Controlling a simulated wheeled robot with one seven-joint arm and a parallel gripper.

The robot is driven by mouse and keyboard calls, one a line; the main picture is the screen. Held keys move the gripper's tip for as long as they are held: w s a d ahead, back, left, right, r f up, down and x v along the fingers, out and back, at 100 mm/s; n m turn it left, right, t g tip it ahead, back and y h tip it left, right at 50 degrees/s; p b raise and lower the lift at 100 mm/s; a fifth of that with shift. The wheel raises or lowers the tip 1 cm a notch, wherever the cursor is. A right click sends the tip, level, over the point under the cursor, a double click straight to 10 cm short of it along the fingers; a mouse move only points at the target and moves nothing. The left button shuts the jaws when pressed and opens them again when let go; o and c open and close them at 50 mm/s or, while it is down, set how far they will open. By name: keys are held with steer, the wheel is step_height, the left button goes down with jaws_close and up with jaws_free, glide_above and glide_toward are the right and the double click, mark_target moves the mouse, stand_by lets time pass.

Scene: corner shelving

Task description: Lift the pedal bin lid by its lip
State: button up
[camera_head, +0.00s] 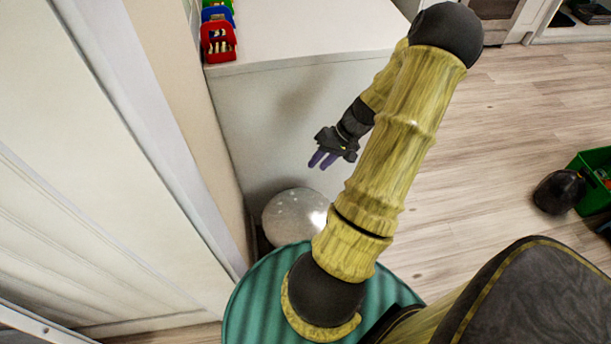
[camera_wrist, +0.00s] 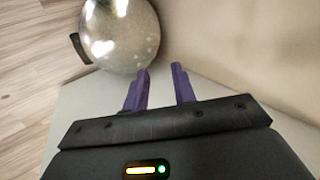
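The pedal bin's domed, shiny silver-grey lid (camera_head: 293,214) shows in the head view, low in the corner between the beige wall and the white cabinet. My forearm stands close to its right side, and its lower body is hidden. The wrist view shows the round lid (camera_wrist: 121,32) at the top, with a dark tab (camera_wrist: 80,48) at its left edge. My gripper (camera_head: 322,160) is above the bin in the head view. In the wrist view my gripper (camera_wrist: 160,73) has its two purple fingers apart with nothing between them. The fingertips appear short of the lid; exact distance is unclear.
The white cabinet (camera_head: 310,95) stands behind the gripper, with red, green and blue bins (camera_head: 218,42) on top. The beige wall (camera_head: 185,95) bounds the left. A green crate (camera_head: 594,180) and a black rounded object (camera_head: 559,192) are at right. Wooden floor between is clear.

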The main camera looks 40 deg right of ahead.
steer(key=p+v, duration=0.1)
steer(key=v, duration=0.8)
steer(key=shift+r, duration=0.1)
steer(key=shift+c, duration=0.3)
